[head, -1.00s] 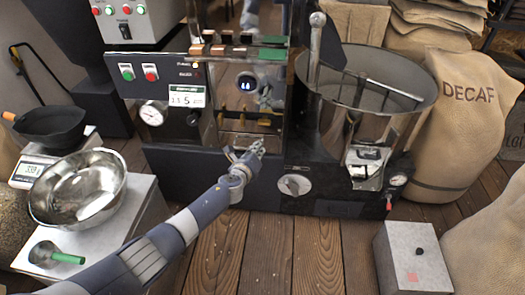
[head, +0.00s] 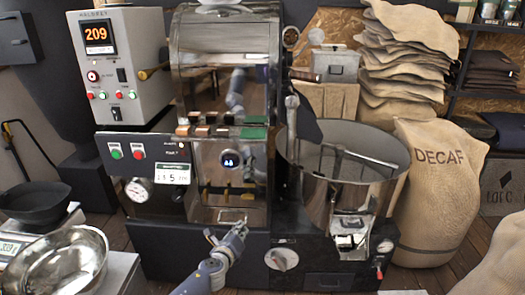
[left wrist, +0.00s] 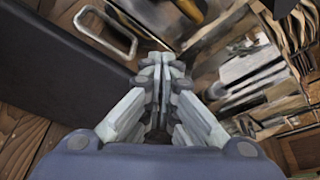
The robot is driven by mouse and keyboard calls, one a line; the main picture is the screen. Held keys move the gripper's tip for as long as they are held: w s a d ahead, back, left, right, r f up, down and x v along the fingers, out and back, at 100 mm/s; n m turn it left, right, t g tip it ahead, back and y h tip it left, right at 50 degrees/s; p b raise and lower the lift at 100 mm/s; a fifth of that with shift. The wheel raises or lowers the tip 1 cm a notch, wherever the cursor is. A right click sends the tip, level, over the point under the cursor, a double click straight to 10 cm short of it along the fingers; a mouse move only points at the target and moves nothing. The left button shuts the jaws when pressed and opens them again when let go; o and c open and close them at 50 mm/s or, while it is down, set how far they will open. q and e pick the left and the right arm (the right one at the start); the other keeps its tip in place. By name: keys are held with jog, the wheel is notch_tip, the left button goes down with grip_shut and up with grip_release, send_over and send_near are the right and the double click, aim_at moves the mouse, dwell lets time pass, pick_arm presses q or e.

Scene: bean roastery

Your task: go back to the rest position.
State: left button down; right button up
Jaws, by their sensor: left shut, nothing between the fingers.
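My left gripper (head: 228,238) shows low in the middle of the head view, in front of the lower front of the roaster (head: 218,150). In the left wrist view its fingers (left wrist: 163,75) are closed together with nothing between them. A metal handle (left wrist: 106,28) and part of the roaster's metal front show beyond the fingertips. I cannot tell from these frames whether the gripper touches the machine. My right gripper is not in view.
The round cooling bin (head: 345,160) stands right of the arm, with the DECAF sack (head: 435,190) beside it. At lower left are a steel bowl (head: 60,262) and a dark pan (head: 32,204). The control box (head: 120,65) shows 209.

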pick_arm(q)
jog(key=s+a+f+n+g+y, duration=0.2)
jog(key=s+a+f+n+g, duration=0.1)
jog(key=s+f+n, duration=0.75)
jog(key=s+a+f+n+g+y, duration=0.1)
jog(key=s+a+f+n+g, duration=0.2)
jog(key=s+f+n, duration=0.75)
jog(key=s+a+f+n+g, duration=0.1)
jog(key=s+f+n+g, duration=0.15)
jog(key=s, duration=0.85)
jog(key=s+a+f+n+g, duration=0.15)
jog(key=s+f, duration=0.25)
jog(key=s, duration=0.6)
jog(key=s+a+f+n+g, duration=0.1)
jog(key=s+f+n+g, duration=0.2)
jog(key=s, duration=0.8)
jog(key=s+a+r+p, duration=0.2)
jog(key=s+p, duration=1.2)
jog(key=p, duration=0.1)
jog(key=shift+s+a+r+g, duration=0.15)
jog(key=shift+a+r+g, duration=0.05)
jog(key=shift+r+g, duration=0.1)
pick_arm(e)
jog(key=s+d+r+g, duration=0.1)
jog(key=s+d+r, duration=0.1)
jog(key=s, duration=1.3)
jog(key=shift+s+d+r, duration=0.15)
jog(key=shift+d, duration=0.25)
